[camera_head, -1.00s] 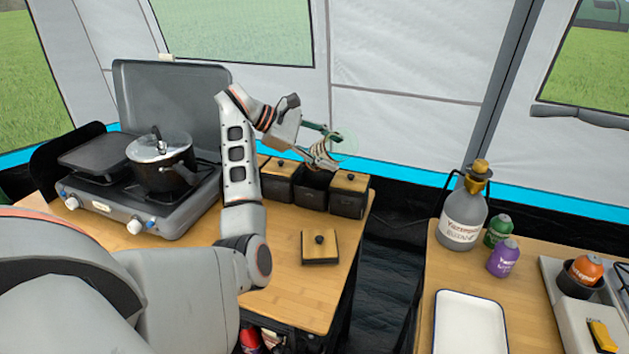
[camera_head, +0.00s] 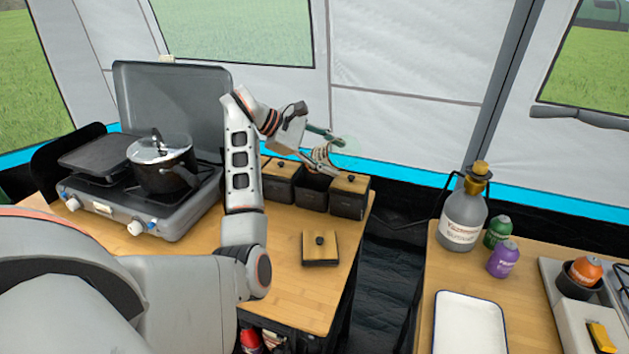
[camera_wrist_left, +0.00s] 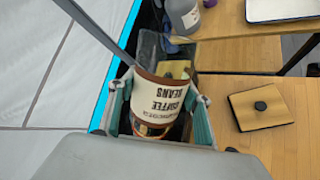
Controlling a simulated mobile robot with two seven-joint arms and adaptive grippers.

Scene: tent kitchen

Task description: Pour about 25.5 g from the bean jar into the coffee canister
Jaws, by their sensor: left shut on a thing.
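The bean jar (camera_head: 321,154), with a cream "COFFEE BEANS" label that reads upside down in the left wrist view (camera_wrist_left: 160,98), is between the fingers of my left gripper (camera_head: 338,154). The gripper is shut on it. The jar is tilted well over above the dark canisters, its clear end toward the right. The open coffee canister (camera_head: 313,200) is the middle one of a row of 3, just below the jar. Its inside and any falling beans cannot be made out. A square wooden lid (camera_head: 320,248) with a black knob lies on the table in front. My right gripper is out of view.
Lidded canisters stand on the left (camera_head: 278,187) and right (camera_head: 349,198) of the open one. A stove (camera_head: 150,217) with a pot (camera_head: 163,172) is at left. The tent wall is close behind.

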